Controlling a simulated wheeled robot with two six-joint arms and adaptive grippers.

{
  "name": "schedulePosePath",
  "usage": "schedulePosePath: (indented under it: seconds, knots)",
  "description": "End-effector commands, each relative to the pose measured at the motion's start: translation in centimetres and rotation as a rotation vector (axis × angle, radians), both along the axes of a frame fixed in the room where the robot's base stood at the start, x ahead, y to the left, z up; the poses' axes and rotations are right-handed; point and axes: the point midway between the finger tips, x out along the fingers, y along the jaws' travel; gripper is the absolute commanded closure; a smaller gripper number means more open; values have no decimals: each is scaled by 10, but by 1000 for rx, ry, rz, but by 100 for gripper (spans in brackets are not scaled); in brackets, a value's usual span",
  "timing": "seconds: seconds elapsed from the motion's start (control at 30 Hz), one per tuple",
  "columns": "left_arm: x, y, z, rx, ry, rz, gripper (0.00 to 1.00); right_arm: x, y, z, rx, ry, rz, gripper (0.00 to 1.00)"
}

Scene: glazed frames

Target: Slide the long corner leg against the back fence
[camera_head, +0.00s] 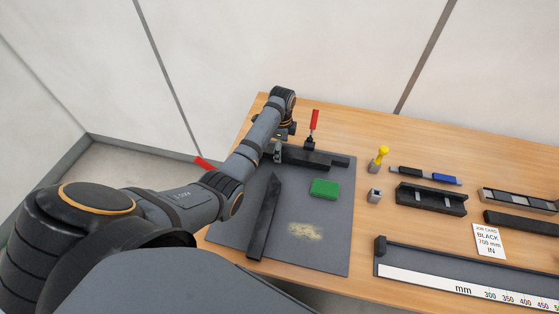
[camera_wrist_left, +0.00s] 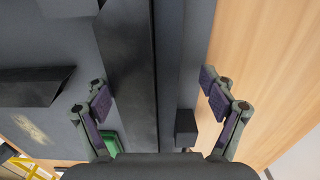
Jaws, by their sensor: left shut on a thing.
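A long dark bar (camera_head: 305,156), which I take for the long corner leg, lies along the back edge of the grey mat (camera_head: 330,235). In the left wrist view the bar (camera_wrist_left: 126,70) runs between my fingers beside a parallel dark strip (camera_wrist_left: 172,50), likely the back fence; any gap is hard to judge. A second dark piece with a pointed end (camera_head: 264,218) lies apart, slanting across the mat. My right gripper is out of view.
A red-handled clamp (camera_head: 313,125) stands behind the bar; another red handle (camera_head: 204,163) shows past my arm. A green block (camera_head: 324,188) and pale dust (camera_head: 305,231) are on the mat. A yellow-topped tool (camera_head: 379,157), a black tray (camera_head: 431,199) and a ruler (camera_head: 440,281) are right.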

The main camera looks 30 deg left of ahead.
Motion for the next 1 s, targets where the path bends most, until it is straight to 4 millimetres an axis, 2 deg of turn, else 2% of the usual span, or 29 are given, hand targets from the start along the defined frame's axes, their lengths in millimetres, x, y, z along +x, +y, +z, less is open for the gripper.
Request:
schedulePosePath:
  seconds: [0.03, 0.3, 0.7, 1.0]
  knots:
    - [5, 0, 3, 1, -18, 0, 37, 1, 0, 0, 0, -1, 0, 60]
    - [4, -1, 6, -1, -18, 0, 37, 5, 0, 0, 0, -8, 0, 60]
    - [-2, 0, 72, 1, -16, 0, 37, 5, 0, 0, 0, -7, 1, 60]
    - [-4, 0, 79, 0, -8, 0, 37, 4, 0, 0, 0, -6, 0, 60]
